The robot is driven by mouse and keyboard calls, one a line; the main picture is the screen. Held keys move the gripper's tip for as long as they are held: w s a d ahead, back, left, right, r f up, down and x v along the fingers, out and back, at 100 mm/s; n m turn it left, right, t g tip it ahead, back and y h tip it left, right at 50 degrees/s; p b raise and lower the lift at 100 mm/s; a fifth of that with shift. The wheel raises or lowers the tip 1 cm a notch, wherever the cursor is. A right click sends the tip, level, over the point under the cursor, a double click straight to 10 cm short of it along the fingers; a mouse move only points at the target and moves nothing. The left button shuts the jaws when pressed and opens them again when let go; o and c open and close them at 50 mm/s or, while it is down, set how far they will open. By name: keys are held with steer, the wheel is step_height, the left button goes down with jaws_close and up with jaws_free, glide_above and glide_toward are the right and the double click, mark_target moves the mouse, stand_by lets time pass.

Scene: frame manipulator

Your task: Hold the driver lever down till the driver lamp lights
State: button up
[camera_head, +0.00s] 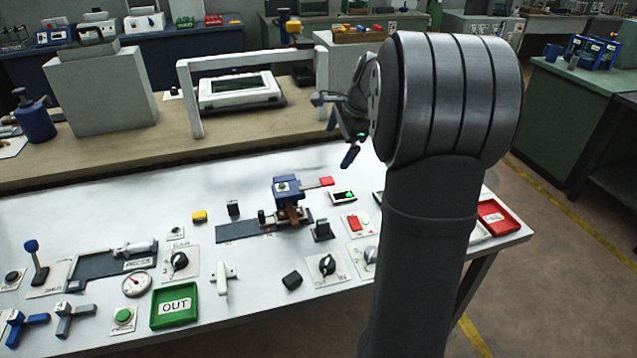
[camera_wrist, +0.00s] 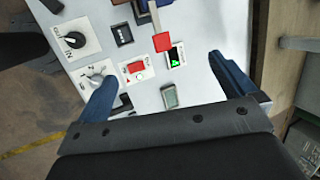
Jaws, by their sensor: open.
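A blue machine (camera_head: 287,190) stands on a dark rail on the white table, with a lever ending in a red paddle (camera_head: 326,181). I take this for the driver, though no label is readable. The red paddle (camera_wrist: 161,42) also shows in the wrist view, near the top and between my fingers. Beside it is a small dark-faced panel (camera_head: 342,195) with a green glow, also in the wrist view (camera_wrist: 176,55); I cannot tell whether it is the driver lamp. My gripper (camera_head: 354,146) is open and empty above the table, apart from the paddle.
A red rocker switch (camera_head: 354,222) and rotary knobs (camera_head: 327,265) sit in front of the machine. A green OUT tray (camera_head: 175,306) is front left, a red tray (camera_head: 496,217) at the right edge. A white frame (camera_head: 190,100) stands behind on a wooden bench.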

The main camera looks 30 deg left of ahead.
steer(key=shift+v, duration=0.8)
steer(key=c, duration=1.4)
steer(key=shift+w+a+f+n, duration=0.1)
steer(key=shift+n, duration=0.4)
steer(key=shift+a+f+n, duration=0.1)
steer(key=shift+n, duration=0.4)
steer(key=c, duration=0.7)
steer(key=shift+a+n, duration=0.1)
steer(key=shift+n, duration=0.8)
jaws_close()
steer(key=n, duration=0.4)
steer(key=a+n+h, duration=0.1)
steer(key=n, duration=0.4)
steer(key=w+a+n+t+h, duration=0.1)
steer(key=n, duration=0.3)
steer(key=shift+a+f+n, duration=0.15)
steer(key=shift+f+n, duration=0.25)
